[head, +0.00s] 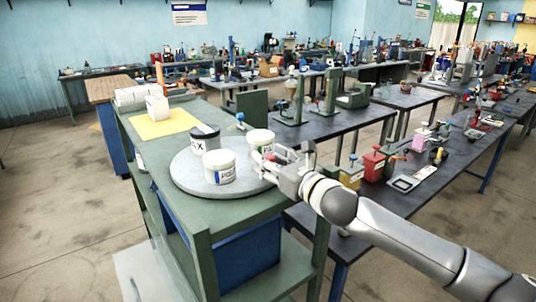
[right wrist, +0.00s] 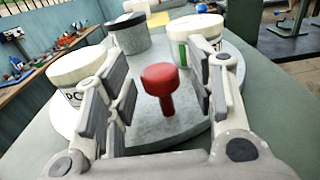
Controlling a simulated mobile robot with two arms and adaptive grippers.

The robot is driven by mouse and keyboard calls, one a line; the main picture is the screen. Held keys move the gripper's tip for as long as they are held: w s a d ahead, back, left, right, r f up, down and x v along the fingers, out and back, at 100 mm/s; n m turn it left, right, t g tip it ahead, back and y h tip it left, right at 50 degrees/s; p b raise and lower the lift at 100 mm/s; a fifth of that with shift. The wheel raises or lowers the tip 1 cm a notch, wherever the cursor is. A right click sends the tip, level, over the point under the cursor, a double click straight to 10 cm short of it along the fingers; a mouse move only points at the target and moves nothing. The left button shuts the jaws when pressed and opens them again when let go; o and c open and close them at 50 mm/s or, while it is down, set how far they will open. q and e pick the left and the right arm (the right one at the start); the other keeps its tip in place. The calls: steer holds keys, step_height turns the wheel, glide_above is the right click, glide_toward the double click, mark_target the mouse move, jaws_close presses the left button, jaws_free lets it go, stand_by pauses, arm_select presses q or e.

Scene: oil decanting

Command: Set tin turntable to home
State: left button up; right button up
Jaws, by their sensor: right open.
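The tin turntable (head: 190,184) is a round grey disc on top of a green cart. A red knob (right wrist: 160,80) stands up near the disc's edge in the right wrist view. My right gripper (head: 266,163) is at the disc's right edge. It is open, with one finger on each side of the knob and gaps between in the right wrist view (right wrist: 163,93). My left gripper is out of view.
A yellow sheet (head: 163,123) with a white box (head: 157,107) and white rolls (head: 130,97) lies on the cart's far end. A dark workbench (head: 370,130) with clamps and several small containers stands close on the right. Bare floor lies left of the cart.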

steer(key=shift+w+a, duration=0.35)
steer(key=shift+w, duration=0.1)
steer(key=shift+c, duration=0.2)
jaws_close()
